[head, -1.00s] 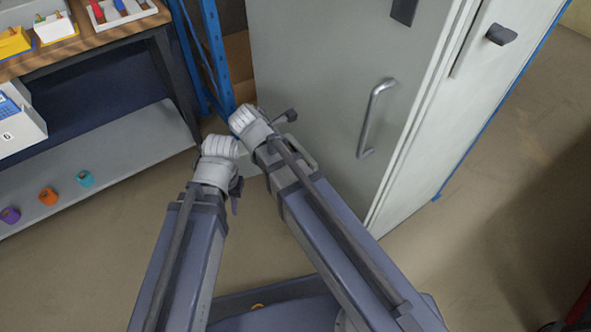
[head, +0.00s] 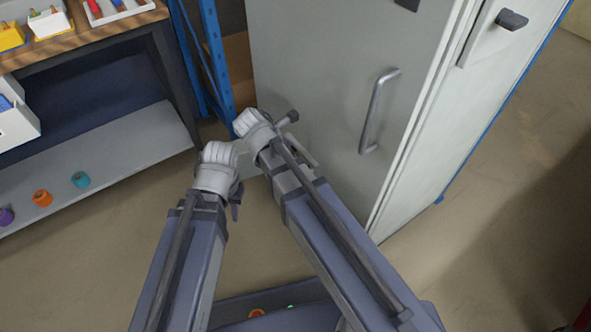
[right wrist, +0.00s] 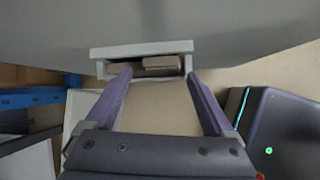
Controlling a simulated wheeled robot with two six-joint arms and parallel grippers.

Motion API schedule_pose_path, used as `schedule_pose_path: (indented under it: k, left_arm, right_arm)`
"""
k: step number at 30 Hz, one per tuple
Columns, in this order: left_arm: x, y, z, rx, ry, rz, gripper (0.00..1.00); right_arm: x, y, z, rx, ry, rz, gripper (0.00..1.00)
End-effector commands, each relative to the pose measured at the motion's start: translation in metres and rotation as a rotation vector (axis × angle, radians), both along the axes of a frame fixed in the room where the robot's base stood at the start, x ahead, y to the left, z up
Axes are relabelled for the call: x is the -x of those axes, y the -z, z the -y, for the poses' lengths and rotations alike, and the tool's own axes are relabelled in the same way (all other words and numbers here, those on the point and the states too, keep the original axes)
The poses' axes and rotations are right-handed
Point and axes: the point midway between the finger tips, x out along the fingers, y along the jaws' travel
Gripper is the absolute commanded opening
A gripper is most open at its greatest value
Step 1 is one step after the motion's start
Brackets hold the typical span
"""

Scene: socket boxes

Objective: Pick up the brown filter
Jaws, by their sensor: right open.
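No object is clearly recognisable as the brown filter in the head view. In the right wrist view, a pale rectangular frame (right wrist: 145,48) stands just beyond my fingertips, with flat brownish pieces (right wrist: 160,63) inside its opening; I cannot tell whether one is the filter.
A grey-white cabinet (head: 310,70) with a metal handle (head: 377,110) stands close to my right arm. At left is a workbench (head: 90,40) with a lower shelf (head: 110,155) holding orange (head: 42,198) and cyan (head: 80,179) items. A blue post (head: 215,60) stands between. Floor is clear at right.

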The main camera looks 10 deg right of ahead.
Motion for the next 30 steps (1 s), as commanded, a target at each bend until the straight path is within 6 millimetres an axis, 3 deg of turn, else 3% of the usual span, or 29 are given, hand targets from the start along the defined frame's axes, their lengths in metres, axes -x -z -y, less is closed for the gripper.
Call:
schedule_pose_path:
  k: [1,6,16,30]
  left_arm:
    - [0.0,0.012,0.0,0.0,-0.001,0.0,0.27]
    - [0.0,0.031,0.0,0.0,-0.005,0.001,0.27]
    - [0.0,0.034,0.0,0.0,-0.008,0.001,0.27]
    - [0.0,0.034,0.0,0.0,-0.008,0.001,0.27]
  right_arm:
    - [-0.001,0.012,0.003,0.0,0.001,0.0,0.88]
    - [-0.005,0.031,0.013,0.0,0.002,0.001,0.88]
    - [-0.007,0.034,0.018,0.0,-0.001,0.001,0.88]
    - [-0.007,0.034,0.017,0.0,-0.001,0.001,0.35]
